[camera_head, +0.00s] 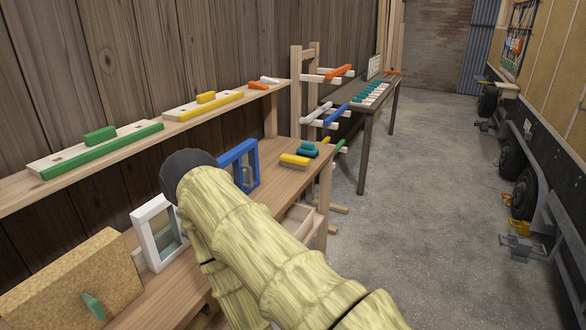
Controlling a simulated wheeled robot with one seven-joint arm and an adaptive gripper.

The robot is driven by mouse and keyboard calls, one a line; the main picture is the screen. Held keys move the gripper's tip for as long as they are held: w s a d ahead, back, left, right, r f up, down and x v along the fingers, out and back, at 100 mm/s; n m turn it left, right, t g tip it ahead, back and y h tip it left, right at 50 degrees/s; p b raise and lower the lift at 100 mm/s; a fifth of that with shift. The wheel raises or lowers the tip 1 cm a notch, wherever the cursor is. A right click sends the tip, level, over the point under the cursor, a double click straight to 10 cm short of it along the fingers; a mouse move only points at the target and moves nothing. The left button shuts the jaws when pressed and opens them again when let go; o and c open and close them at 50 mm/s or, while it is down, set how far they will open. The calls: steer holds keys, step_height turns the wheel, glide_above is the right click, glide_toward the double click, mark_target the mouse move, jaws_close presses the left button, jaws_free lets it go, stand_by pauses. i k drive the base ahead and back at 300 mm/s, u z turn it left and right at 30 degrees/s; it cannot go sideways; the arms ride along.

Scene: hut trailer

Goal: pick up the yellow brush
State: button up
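A yellow brush (295,160) with a pale lower part lies on the wooden workbench (276,185), near its far end. A teal and green brush-like piece (308,149) lies just behind it. My arm (265,245) crosses the lower middle of the view, and its dark rounded joint is left of the yellow brush. My gripper does not show in this view. Part of the bench is hidden behind my arm.
A blue frame (239,163), a white frame (157,233) and a corkboard-like block (72,285) stand along the bench. A shelf (190,122) with coloured pieces runs above. A second table (368,118) stands beyond. The concrete floor (420,220) right is open.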

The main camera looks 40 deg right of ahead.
mark_target(289, 160)
steer(key=u, duration=0.55)
steer(key=k, duration=1.15)
steer(key=u, duration=0.4)
steer(key=i, duration=1.15)
steer(key=z, duration=1)
steer(key=i, duration=1)
steer(key=z, duration=1.05)
